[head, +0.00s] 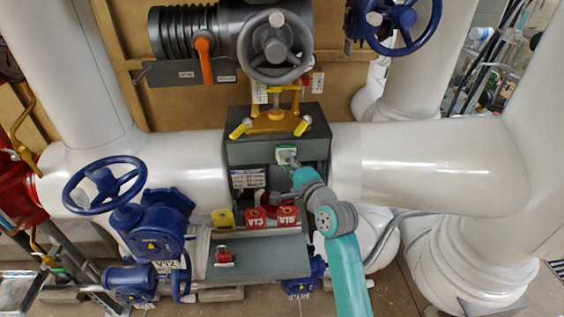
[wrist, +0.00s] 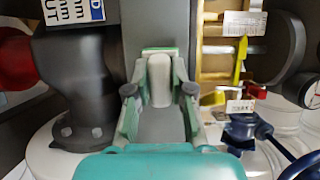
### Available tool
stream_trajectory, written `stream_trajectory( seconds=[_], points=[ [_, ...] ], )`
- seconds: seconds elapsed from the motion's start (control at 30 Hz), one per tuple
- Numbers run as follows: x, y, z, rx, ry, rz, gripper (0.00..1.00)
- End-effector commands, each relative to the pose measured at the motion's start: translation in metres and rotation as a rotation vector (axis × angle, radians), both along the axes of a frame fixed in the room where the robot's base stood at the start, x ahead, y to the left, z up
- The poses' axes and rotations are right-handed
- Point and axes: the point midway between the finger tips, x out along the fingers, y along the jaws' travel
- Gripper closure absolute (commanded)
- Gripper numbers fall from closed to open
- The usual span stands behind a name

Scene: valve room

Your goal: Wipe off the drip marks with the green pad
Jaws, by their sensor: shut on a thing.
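My gripper (wrist: 160,85) is shut on the pale grip of the green pad (wrist: 160,50). The pad's green edge shows just past the fingertips, at or very close to a plain grey surface (wrist: 157,22); I cannot tell if they touch. In the head view my gripper (head: 288,158) is at the front of a dark grey box (head: 317,131) on the white pipe, with a little of the pad showing as a pale and green patch. I cannot make out any drip marks; the gripper and pad hide part of the box front.
A grey shelf (head: 262,262) below carries yellow and red blocks (head: 256,219) and a small red item (head: 224,257). A yellow valve yoke (head: 274,122) tops the box. Blue handwheels (head: 104,186) stand left, and a grey handwheel (head: 276,48) is above. White pipes flank the box.

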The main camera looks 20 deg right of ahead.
Motion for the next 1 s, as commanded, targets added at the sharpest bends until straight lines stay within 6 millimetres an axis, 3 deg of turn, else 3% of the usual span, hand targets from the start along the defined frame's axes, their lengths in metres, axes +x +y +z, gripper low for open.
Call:
stream_trajectory(
  seconds=[0.17,0.53,1.0],
  points=[
    [-0.001,0.001,0.000,-0.001,-0.001,-0.004,1.00],
    [0.006,0.029,0.000,-0.001,0.000,-0.001,1.00],
    [0.014,0.050,0.001,0.000,-0.001,0.000,1.00]
  ],
)
